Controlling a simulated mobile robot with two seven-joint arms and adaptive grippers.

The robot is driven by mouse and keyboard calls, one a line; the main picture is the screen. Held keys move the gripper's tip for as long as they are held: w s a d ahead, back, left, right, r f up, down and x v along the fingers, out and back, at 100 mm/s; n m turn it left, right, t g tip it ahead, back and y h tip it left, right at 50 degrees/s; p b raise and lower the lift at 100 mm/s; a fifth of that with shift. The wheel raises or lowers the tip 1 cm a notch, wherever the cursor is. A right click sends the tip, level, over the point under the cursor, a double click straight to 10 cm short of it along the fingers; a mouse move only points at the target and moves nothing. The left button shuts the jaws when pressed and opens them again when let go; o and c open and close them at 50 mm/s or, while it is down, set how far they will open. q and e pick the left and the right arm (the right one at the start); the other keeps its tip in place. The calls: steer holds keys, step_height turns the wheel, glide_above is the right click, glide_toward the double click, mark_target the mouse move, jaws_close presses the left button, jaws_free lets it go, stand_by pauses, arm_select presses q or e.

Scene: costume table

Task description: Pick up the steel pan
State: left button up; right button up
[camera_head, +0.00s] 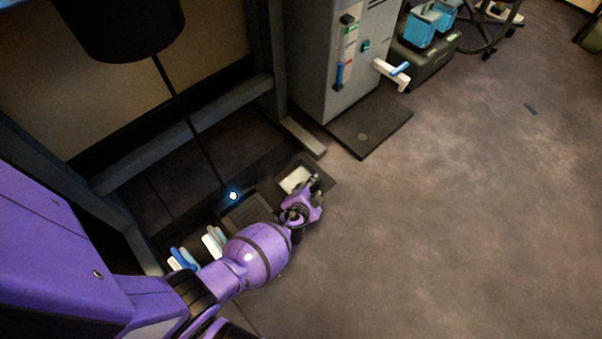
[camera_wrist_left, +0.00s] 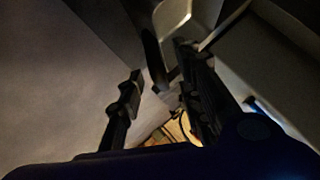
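My left gripper (camera_head: 302,208) is at the end of the purple arm, low over the dark table edge. In the left wrist view its two dark fingers (camera_wrist_left: 160,80) are apart. A dark bar, perhaps a handle, shows between the fingertips. A pale metallic rounded edge (camera_wrist_left: 172,14), possibly the steel pan, lies just beyond them; its identity is not clear. In the head view a pale, shiny shape (camera_head: 295,180) sits in a dark tray just behind the gripper, partly hidden by it. Contact between fingers and bar cannot be told. My right gripper is not in view.
A black lamp (camera_head: 120,25) has a thin pole down to a glowing spot (camera_head: 233,196). Blue-and-white items (camera_head: 183,259) lie beside my arm. A grey cabinet (camera_head: 345,65) stands behind, with a dark mat (camera_head: 370,125). The floor at right is mostly clear.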

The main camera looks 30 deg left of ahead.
arm_select(q)
steer(key=shift+w+a+f, duration=0.1)
steer(key=shift+w+f, duration=0.15)
steer(key=shift+w, duration=0.15)
jaws_close()
steer(key=shift+s+r, duration=0.1)
steer(key=shift+r, duration=0.05)
